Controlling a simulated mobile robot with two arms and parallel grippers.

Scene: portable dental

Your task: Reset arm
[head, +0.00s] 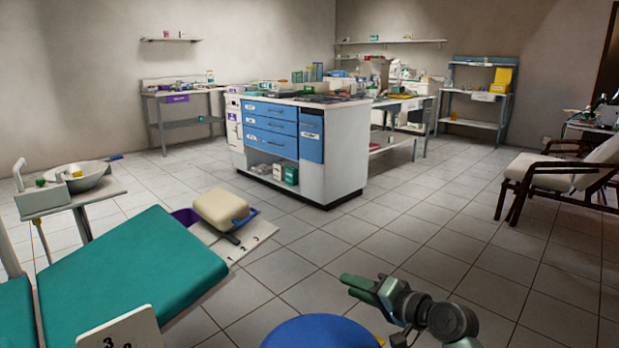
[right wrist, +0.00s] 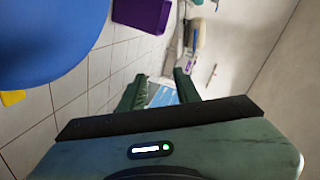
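My right gripper (head: 358,286) shows at the lower middle of the head view, with its dark green fingers pointing left over the floor, to the right of a blue round seat (head: 318,334). In the right wrist view the two fingers (right wrist: 161,80) stand apart with a gap between them. Something light blue and white shows through that gap; I cannot tell what it is, and nothing is clearly gripped. My left arm and left gripper are not in view.
A teal dental couch (head: 135,265) fills the lower left. A white cabinet with blue drawers (head: 270,135) stands mid-room. A wooden-framed chair (head: 565,175) is at right. A basin unit (head: 75,185) is at far left. Tiled floor (head: 440,235) is open around my right gripper.

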